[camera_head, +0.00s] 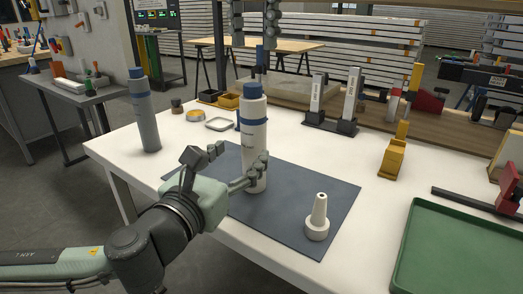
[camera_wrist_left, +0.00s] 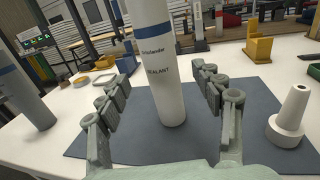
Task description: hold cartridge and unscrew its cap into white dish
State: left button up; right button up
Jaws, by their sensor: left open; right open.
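A white cartridge (camera_head: 254,135) with a blue band and blue cap (camera_head: 252,90) stands upright on the dark mat (camera_head: 290,185). My left gripper (camera_head: 241,158) is open at its lower body. In the left wrist view the cartridge (camera_wrist_left: 160,85) shows between the spread fingers, with gaps on both sides; its cap is out of that view. My right gripper (camera_head: 254,44) is open, its two fingers pointing down above the cap and apart from it. The white dish (camera_head: 220,125) lies on the table left of the cartridge and looks empty.
A grey cartridge (camera_head: 145,115) with a blue cap stands at the table's left. A white nozzle (camera_head: 317,222) stands on the mat's right part. Yellow bins, a round yellow dish (camera_head: 195,116), a yellow block (camera_head: 391,158) and a green tray (camera_head: 455,250) lie around. The mat's front is mostly clear.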

aim_at(248, 145)
pick_arm(q)
jog(key=x, duration=0.7)
jog(key=shift+w, duration=0.1)
grip_shut()
dwell(0.4)
